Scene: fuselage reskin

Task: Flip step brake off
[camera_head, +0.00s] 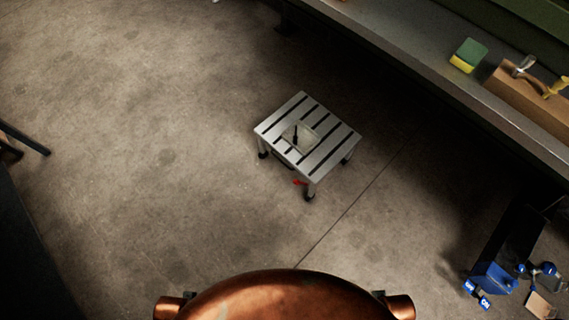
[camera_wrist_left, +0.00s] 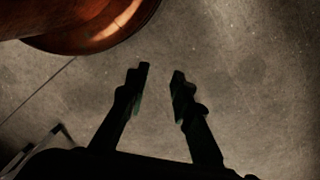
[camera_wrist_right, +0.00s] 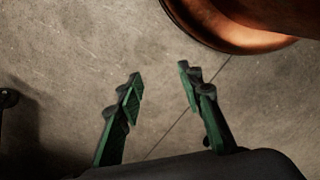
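A low step stool (camera_head: 325,137) with a slatted silver-grey top and dark feet stands on the concrete floor in the head view. A small red part (camera_head: 299,182) shows under its near edge, by a front leg; it is too small to tell its position. An object with a dark upright piece (camera_head: 296,136) sits at the middle of the top. My left gripper (camera_wrist_left: 160,72) is open and empty over the floor in the left wrist view. My right gripper (camera_wrist_right: 160,72) is open and empty over the floor in the right wrist view. Neither gripper shows in the head view.
A long bench (camera_head: 420,55) runs along the upper right, with a green-yellow sponge (camera_head: 468,55) and a wooden block (camera_head: 530,95) on it. Blue equipment (camera_head: 492,277) stands at lower right. Dark furniture (camera_head: 25,240) is at far left. The floor around the stool is clear.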

